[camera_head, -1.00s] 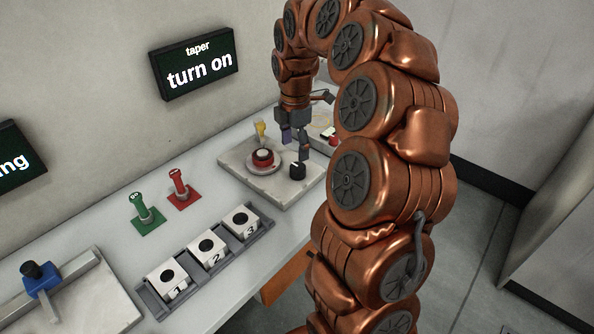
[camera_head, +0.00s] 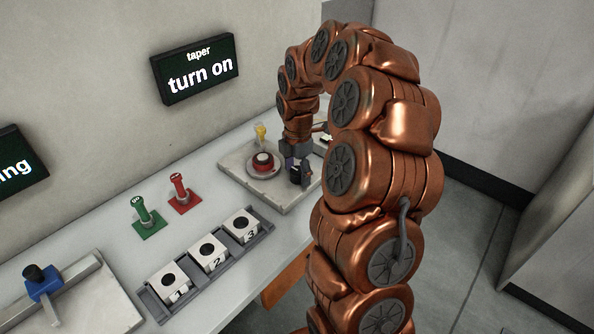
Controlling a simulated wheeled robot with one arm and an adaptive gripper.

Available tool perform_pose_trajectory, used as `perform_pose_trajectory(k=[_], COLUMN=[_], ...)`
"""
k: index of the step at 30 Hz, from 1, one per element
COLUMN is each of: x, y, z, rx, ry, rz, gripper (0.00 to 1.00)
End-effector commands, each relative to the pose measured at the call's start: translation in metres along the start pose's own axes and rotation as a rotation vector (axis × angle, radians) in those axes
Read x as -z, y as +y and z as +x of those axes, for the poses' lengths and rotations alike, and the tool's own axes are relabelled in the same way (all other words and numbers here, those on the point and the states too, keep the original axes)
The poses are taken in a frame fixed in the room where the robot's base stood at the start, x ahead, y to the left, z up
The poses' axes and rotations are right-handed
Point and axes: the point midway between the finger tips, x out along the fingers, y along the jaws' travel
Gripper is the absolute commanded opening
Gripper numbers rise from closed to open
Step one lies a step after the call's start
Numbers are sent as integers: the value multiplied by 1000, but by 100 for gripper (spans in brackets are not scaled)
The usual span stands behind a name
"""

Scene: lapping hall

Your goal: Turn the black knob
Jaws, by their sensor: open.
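The black knob (camera_head: 295,177) is on the right part of a pale plate (camera_head: 236,168) on the bench, beside a round red-and-black part. My gripper (camera_head: 299,172) points down right at the knob, with its fingers around or just beside it. The dark fingers and the dark knob merge in this view, so I cannot tell whether they touch. My gripper is open. Part of the knob is hidden by the fingers.
A red-and-black round part on a light disc (camera_head: 263,163) and a yellow-topped piece (camera_head: 261,131) stand close to the gripper. Green (camera_head: 142,211) and red (camera_head: 180,187) upright handles and a rack (camera_head: 222,269) of numbered blocks lie to the left. A wall screen (camera_head: 195,68) reads "taper turn on".

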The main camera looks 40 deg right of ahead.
Motion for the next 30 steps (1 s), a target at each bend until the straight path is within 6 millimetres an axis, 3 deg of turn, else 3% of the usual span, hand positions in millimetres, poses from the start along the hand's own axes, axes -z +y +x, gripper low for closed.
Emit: perform_pose_trajectory(k=[4, 21, 30], x=[0, 0, 0], y=[0, 0, 0], z=[0, 0, 1], rx=[0, 1, 1], ry=[0, 1, 0], rz=[0, 0, 36], gripper=[71, 12, 11])
